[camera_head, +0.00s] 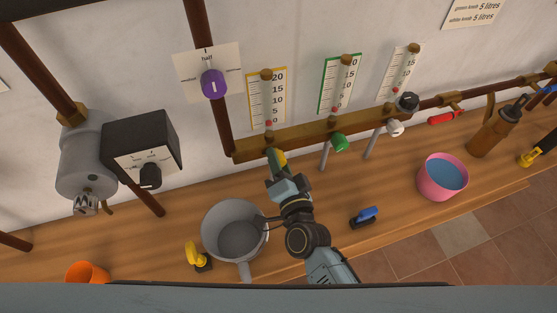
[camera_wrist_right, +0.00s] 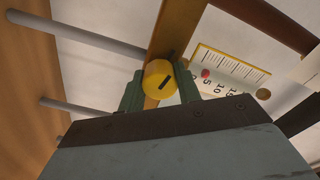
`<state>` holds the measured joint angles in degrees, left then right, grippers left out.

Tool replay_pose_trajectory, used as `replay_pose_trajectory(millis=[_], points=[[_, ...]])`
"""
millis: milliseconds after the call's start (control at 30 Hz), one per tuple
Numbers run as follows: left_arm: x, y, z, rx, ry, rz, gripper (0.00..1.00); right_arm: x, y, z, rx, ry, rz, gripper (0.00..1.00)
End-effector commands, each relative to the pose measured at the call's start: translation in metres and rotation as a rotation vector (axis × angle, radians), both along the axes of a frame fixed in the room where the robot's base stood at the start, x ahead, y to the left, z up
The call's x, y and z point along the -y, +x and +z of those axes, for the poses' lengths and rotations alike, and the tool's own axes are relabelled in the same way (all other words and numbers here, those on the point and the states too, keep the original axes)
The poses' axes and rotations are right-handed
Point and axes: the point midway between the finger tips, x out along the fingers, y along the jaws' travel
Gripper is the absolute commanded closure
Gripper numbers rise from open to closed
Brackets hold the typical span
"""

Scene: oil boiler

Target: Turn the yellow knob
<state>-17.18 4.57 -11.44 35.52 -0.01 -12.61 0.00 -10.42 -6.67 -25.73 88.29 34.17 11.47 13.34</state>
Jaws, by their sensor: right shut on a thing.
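The yellow knob (camera_wrist_right: 159,80) is round with a dark slot mark and sits on the brass manifold bar. In the head view the yellow knob (camera_head: 281,157) shows only partly, below the yellow-edged gauge (camera_head: 267,97). My right gripper (camera_head: 276,160) reaches up to it from below and hides part of it. In the right wrist view my right gripper (camera_wrist_right: 160,86) has a finger on each side of the knob and is shut on it. My left gripper is not in view.
A green knob (camera_head: 339,142) and a white knob (camera_head: 395,128) sit farther right on the brass bar (camera_head: 305,131). A grey pot (camera_head: 234,229) stands on the bench beside my right arm. A pink bucket (camera_head: 443,176) with blue contents stands to the right.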

Motion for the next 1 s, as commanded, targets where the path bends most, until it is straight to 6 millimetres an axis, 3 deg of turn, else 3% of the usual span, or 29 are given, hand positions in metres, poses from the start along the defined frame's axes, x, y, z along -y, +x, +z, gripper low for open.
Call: replay_pose_trajectory(millis=[767,800,933,1000], points=[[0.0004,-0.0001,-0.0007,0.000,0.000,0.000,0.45,0.0000,-0.0002,-0.0003,-0.030,0.090,0.001,0.89],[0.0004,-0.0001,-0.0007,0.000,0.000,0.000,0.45,0.0000,-0.0002,-0.0003,-0.030,0.090,0.001,0.61],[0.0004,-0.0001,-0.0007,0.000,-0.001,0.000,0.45,0.0000,-0.0002,-0.0002,-0.030,0.090,0.001,0.45],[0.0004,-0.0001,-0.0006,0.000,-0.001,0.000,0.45,0.0000,-0.0002,-0.0002,-0.030,0.090,0.001,0.45]])
